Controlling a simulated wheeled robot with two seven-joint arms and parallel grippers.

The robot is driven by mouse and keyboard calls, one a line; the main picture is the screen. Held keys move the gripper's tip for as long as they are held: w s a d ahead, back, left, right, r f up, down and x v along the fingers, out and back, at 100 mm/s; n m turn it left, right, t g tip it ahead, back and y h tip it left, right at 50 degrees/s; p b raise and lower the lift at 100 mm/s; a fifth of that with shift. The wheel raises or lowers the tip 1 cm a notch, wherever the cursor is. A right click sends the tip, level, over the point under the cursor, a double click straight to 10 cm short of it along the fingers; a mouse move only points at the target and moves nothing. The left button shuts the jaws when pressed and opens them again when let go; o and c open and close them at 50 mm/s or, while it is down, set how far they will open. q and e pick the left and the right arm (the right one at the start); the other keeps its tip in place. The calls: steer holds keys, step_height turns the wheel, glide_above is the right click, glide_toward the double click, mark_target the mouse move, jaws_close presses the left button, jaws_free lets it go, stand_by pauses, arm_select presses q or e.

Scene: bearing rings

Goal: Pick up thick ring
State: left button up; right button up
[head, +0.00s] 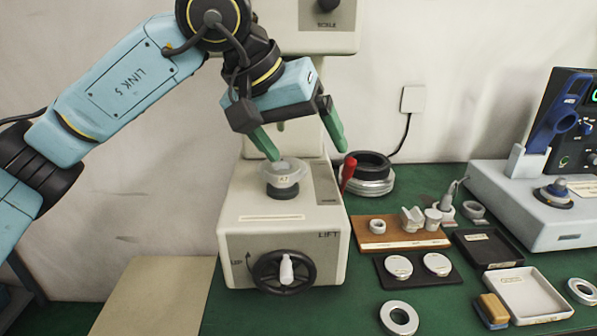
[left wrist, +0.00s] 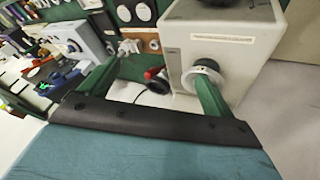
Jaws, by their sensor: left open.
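No ring is clearly marked as the thick ring, and I cannot tell which one it is. A pale ring-like piece (head: 283,172) with a small tag sits on the round stage of the lift machine (head: 240,215). A flat metal ring (head: 398,318) lies on the green table at the front, and another ring (head: 582,290) lies at the right edge. My left gripper (head: 305,148) is open and empty, tilted above the lift machine. Its left fingertip is just above the pale piece; its right one is near the red handle (head: 348,172). My right gripper is out of view.
A black-topped round stack (head: 367,185) stands behind the machine's right side. A wooden board (head: 400,239) with small parts, a dark mat (head: 418,278), a white tray (head: 525,294) and a grey instrument (head: 535,220) fill the right. A handwheel (head: 265,277) projects from the machine's front.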

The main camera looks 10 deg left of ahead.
arm_select(q)
steer(key=w+a+r+t+y, duration=0.1)
steer(key=w+a+r+y, duration=0.15)
steer(key=a, duration=0.35)
steer(key=y+b, duration=0.1)
steer(key=b, duration=0.1)
glide_toward(282, 166)
steer(key=f, duration=0.2)
steer(key=shift+w+d+f, duration=0.15)
steer(key=shift+w+f, duration=0.45)
steer(key=shift+w, duration=0.05)
steer(key=b+x, duration=0.1)
steer(key=x, duration=0.3)
steer(key=shift+w+f, duration=0.15)
steer(key=shift+f, duration=0.1)
steer(key=shift+r, duration=0.1)
steer(key=c, duration=1.3)
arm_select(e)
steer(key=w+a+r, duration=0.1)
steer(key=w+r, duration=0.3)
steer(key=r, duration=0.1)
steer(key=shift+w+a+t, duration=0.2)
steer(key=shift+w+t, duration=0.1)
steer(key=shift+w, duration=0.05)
